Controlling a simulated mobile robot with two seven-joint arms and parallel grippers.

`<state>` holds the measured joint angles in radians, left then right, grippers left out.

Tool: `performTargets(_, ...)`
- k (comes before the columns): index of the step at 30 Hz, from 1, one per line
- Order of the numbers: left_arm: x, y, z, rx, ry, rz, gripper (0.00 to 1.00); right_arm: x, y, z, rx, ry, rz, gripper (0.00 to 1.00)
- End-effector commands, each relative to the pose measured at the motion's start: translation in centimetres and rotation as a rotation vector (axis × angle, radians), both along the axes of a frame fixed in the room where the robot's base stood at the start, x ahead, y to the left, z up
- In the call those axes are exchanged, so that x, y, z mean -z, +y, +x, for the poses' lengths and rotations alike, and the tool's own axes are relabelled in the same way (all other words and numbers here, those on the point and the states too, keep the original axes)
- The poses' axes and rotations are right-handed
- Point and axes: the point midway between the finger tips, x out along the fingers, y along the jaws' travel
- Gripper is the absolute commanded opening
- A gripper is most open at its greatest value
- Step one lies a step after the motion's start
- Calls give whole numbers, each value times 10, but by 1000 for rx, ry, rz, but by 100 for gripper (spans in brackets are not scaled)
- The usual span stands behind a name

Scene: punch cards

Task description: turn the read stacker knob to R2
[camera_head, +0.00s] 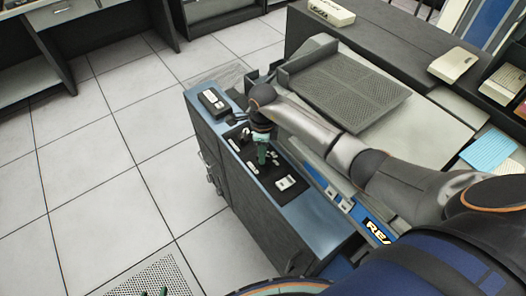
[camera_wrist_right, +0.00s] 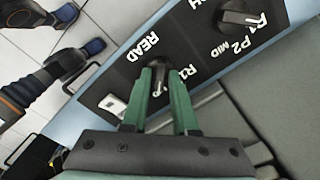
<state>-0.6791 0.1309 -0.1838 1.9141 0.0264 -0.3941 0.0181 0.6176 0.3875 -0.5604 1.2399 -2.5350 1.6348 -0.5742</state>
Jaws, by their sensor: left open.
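The read stacker knob (camera_wrist_right: 157,67) is a dark knob on the black panel, beside the white READ label and an R1 label, in the right wrist view. My right gripper (camera_wrist_right: 160,72) has its green fingertips on either side of this knob, and they hide part of it. I cannot tell whether they press on it. In the head view, my right gripper (camera_head: 262,153) points down at the control panel (camera_head: 268,184), and the knob is hidden there.
A second dark knob (camera_wrist_right: 240,12), beside R1, P2 and MID labels, sits further along the panel. A light switch piece (camera_wrist_right: 112,105) is left of my fingers. The grey card machine (camera_head: 345,90) stands behind the panel. Tiled floor (camera_head: 100,160) at left is clear.

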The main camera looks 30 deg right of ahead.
Motion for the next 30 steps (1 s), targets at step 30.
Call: performTargets(30,9,0,0,1,0,1,50,1,-2,1,-99,-1,-3,0)
